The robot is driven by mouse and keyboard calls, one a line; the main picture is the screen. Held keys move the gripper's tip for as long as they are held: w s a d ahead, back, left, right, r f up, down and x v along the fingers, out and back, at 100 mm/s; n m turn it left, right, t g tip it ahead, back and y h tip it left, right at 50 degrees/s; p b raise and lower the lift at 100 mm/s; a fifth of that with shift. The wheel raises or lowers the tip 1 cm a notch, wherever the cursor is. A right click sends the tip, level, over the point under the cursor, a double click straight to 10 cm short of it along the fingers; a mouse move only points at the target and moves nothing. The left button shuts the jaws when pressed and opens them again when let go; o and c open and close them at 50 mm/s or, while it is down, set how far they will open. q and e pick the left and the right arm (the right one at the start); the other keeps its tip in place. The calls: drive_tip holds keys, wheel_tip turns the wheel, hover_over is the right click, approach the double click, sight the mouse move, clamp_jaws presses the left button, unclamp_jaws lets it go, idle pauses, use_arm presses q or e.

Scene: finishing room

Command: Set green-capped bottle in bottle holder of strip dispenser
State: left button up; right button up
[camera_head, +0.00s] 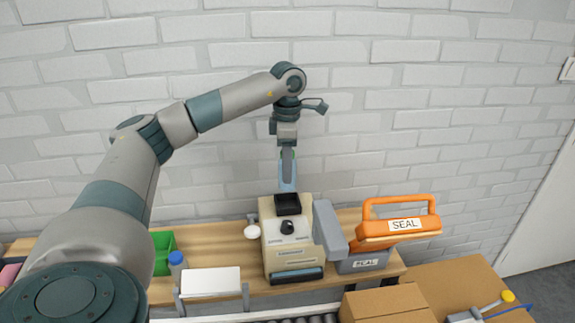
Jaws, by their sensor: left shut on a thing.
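My left gripper (288,158) points straight down at the centre, shut on the bottle. The bottle (287,180) is light blue and upright, with a trace of green at its top between the fingers; the fingers hide most of the cap. The strip dispenser (276,255) is a beige machine on the wooden bench, with a dark knob on its front. Its black bottle holder (288,207) is on top, directly below the bottle in the picture. The bottle's lower end meets the holder's rim in view; I cannot tell whether it is inside or above. My right gripper is out of view.
A grey lever arm (329,230) stands at the dispenser's right, beside an orange-handled SEAL device (398,220). A green bin (162,251), a blue-capped bottle (178,266) and a white-topped stand (210,281) are left. Cardboard boxes (388,302) stand in front at right.

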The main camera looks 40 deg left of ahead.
use_arm(q)
drive_tip(key=shift+f+b, duration=1.25)
drive_tip(key=shift+f, duration=0.8)
drive_tip(key=shift+f+b, duration=0.6)
drive_tip(key=shift+f, duration=0.4)
drive_tip(key=o, duration=1.7)
drive_tip(key=shift+r, duration=0.1)
drive_tip(key=shift+r, duration=0.15)
drive_tip(key=shift+r+p, duration=0.7)
drive_tip(key=shift+r, duration=0.05)
